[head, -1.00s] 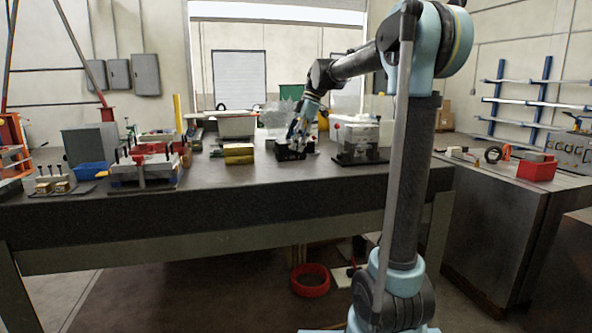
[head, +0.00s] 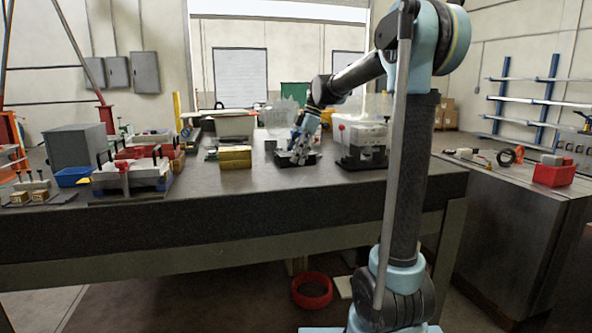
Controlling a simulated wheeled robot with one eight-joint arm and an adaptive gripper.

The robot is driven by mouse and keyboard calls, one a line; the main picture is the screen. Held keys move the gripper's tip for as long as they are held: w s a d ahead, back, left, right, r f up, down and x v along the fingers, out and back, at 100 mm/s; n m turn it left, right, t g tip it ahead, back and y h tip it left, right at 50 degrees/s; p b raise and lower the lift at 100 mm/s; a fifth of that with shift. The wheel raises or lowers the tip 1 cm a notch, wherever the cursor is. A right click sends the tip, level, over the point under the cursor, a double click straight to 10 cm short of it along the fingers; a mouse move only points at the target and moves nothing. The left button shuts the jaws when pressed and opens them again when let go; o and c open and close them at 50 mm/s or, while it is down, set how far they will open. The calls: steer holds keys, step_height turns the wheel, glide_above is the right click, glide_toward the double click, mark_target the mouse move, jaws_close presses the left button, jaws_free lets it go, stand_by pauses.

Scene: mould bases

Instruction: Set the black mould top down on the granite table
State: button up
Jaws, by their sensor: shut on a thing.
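The black mould top (head: 312,157) is a small dark block in the middle of the granite table (head: 218,188), towards its far side. My gripper (head: 297,154) reaches down from the right and is shut on it. The mould top is at or just above the tabletop; I cannot tell whether it touches. The fingers hide part of it.
A grey and white machine block (head: 361,142) stands close on the right. Yellow blocks (head: 235,158) lie to the left, and a red-and-white clamped mould (head: 133,171) stands further left. Bins stand behind. The table's front is clear.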

steer(key=shift+f, duration=2.25)
steer(key=o, duration=1.8)
steer(key=shift+f, duration=0.1)
steer(key=shift+c, duration=0.2)
steer(key=shift+s, duration=0.1)
steer(key=v, duration=1.2)
steer(key=shift+a, duration=0.1)
steer(key=s+d+f+m+t+h, duration=0.1)
steer(key=s+d+f+m, duration=0.45)
steer(key=s, duration=0.35)
steer(key=s+d+f+m+t+h, duration=0.1)
steer(key=s+d+f+m, duration=0.45)
steer(key=s, duration=0.45)
steer(key=s+d+f+m+t+h, duration=0.1)
steer(key=s+d+f+m, duration=0.2)
steer(key=s+f+m, duration=0.2)
steer(key=s+d+f+m+h, duration=0.1)
steer(key=s+d+f+m, duration=0.2)
steer(key=s+f, duration=0.6)
step_height(320, 180, down, 5)
steer(key=m, duration=0.2)
steer(key=shift+s+m+t, duration=0.15)
steer(key=shift+m+t, duration=0.15)
steer(key=shift+t, duration=0.1)
